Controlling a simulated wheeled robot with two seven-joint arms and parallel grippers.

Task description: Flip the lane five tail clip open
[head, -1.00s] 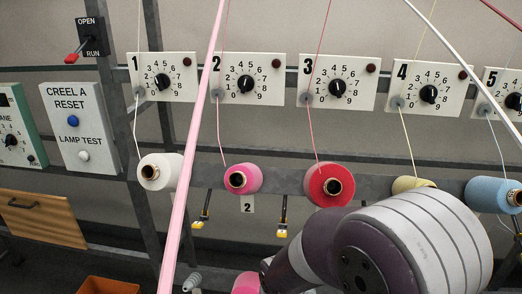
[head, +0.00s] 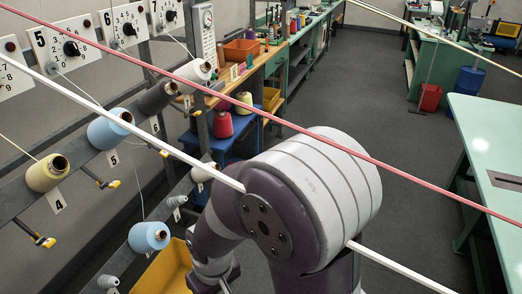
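The lane five panel (head: 66,42) with its dial shows at the upper left. The light blue lane five cone (head: 108,130) sits on the rail, with a number 5 tag (head: 112,158) below it. A small clip with a yellow tip (head: 104,182) hangs from the rail left of that tag, and another yellow-tipped clip (head: 155,149) hangs right of it. I cannot tell which belongs to lane five, nor whether either is open. One of my arms fills the lower middle, right of the rail. Neither gripper can be seen.
A yellow cone (head: 48,173) and a further clip (head: 40,239) are at the near left. A yellow bin (head: 160,272) stands low beside my arm. Pink and white strands cross the view. Open grey floor (head: 400,160) lies right of the arm, before a green table (head: 490,140).

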